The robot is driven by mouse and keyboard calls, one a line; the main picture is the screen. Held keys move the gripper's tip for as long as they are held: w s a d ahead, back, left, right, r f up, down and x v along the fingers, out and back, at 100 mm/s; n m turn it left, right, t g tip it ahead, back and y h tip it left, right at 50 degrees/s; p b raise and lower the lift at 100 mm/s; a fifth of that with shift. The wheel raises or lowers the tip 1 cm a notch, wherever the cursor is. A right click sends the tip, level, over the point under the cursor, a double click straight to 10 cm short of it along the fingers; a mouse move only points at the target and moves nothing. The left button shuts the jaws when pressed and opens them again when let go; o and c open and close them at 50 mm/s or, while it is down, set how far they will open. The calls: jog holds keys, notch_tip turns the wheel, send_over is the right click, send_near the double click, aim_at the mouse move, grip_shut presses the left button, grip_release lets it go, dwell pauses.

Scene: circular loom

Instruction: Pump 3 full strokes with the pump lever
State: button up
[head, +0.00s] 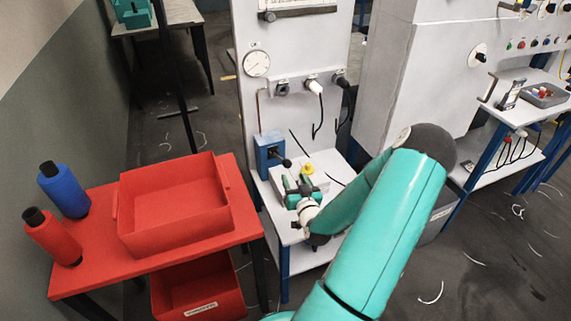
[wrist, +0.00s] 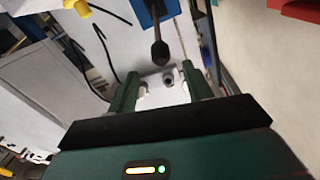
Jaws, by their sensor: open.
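The pump is a blue box (head: 269,150) on the white bench, against the upright panel. Its dark pump lever (head: 285,162) sticks out to the right and toward me, ending in a black knob. In the wrist view the lever (wrist: 159,45) points down the picture from the blue box (wrist: 153,12). My gripper (head: 297,180) is open over the bench, just in front of the lever. In the wrist view the knob lies beyond my open fingertips (wrist: 161,80), roughly in line with the gap. Nothing is held between the fingers.
A yellow knob (head: 307,169) stands close to the right of my gripper. A gauge (head: 256,64) and hose connectors (head: 313,86) are on the panel above. A red table (head: 160,259) with a red bin (head: 175,240) and two spools stands at the left.

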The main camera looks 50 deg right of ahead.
aim_at(287, 163)
jog(key=x, duration=0.9)
jog(key=shift+w, duration=0.1)
grip_shut()
